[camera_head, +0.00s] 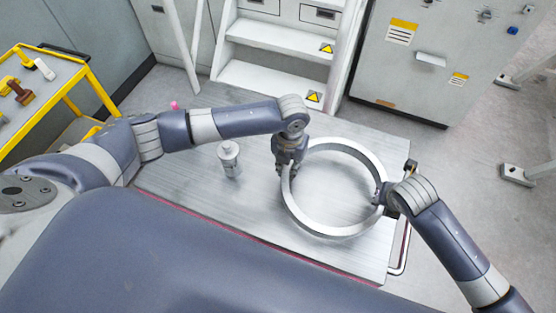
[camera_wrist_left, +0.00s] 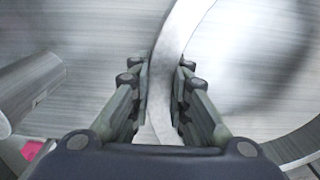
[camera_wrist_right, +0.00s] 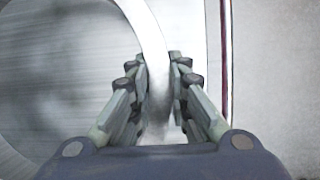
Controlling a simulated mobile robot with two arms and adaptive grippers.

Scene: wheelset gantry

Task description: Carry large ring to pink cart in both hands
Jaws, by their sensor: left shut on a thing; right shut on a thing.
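The large silver ring (camera_head: 331,231) is over the right part of the metal-topped cart (camera_head: 190,187), which has a pink edge. I cannot tell whether the ring rests on the top or hangs just above it. My left gripper (camera_head: 286,177) is shut on the ring's left side; the ring wall (camera_wrist_left: 163,85) runs between its fingers in the left wrist view. My right gripper (camera_head: 379,201) is shut on the ring's right side; the ring wall (camera_wrist_right: 154,75) also passes between its fingers in the right wrist view.
A grey cylinder with a knob (camera_head: 229,160) stands on the cart top left of the ring. A yellow-framed trolley (camera_head: 62,97) with tools is at the left. White steps (camera_head: 270,75) and a grey cabinet (camera_head: 411,70) stand behind the cart. Floor shows at the right.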

